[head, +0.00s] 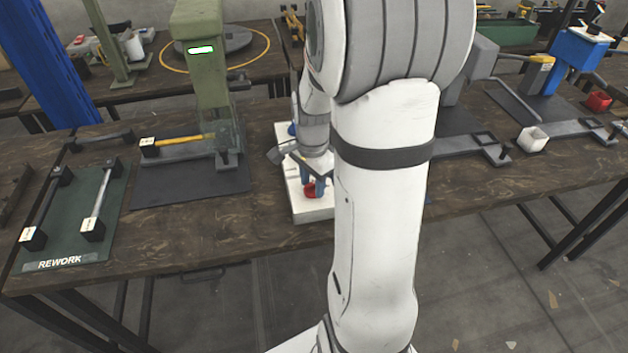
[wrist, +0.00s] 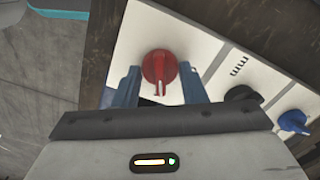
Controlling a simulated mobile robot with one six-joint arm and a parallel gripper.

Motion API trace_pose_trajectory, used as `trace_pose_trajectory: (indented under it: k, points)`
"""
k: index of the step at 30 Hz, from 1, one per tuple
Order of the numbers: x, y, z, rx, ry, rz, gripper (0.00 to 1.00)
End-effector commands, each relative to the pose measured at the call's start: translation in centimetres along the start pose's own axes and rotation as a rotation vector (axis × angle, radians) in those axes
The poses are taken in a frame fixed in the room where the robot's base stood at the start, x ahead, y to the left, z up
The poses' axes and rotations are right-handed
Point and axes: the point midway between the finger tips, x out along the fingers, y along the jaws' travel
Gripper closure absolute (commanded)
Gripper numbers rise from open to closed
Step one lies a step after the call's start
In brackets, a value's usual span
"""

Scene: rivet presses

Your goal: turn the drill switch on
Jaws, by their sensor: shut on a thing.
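A white control panel (head: 315,214) lies on the wooden bench, partly hidden behind my arm. In the wrist view the panel (wrist: 205,35) carries a red rotary knob (wrist: 160,66), a black knob (wrist: 241,95) and a blue knob (wrist: 294,121). My gripper (wrist: 161,88) has its two blue fingers on either side of the red knob and is shut on it. The red knob's pointer faces toward my gripper's body. No readable label shows which knob is the drill switch. In the head view my gripper (head: 318,181) is low over the panel's near end, at the red knob (head: 311,190).
A green press (head: 205,80) with a lit green bar stands left of the panel on a dark mat. A green REWORK board (head: 75,225) lies at the left bench edge.

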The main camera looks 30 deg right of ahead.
Motion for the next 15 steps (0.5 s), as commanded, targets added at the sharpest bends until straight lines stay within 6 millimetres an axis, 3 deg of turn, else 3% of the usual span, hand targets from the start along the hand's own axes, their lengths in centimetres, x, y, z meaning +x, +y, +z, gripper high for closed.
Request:
trace_pose_trajectory:
  k: [15]
  points:
    - [0.02, 0.12, -0.02, 0.159, -0.001, 0.003, 0.85]
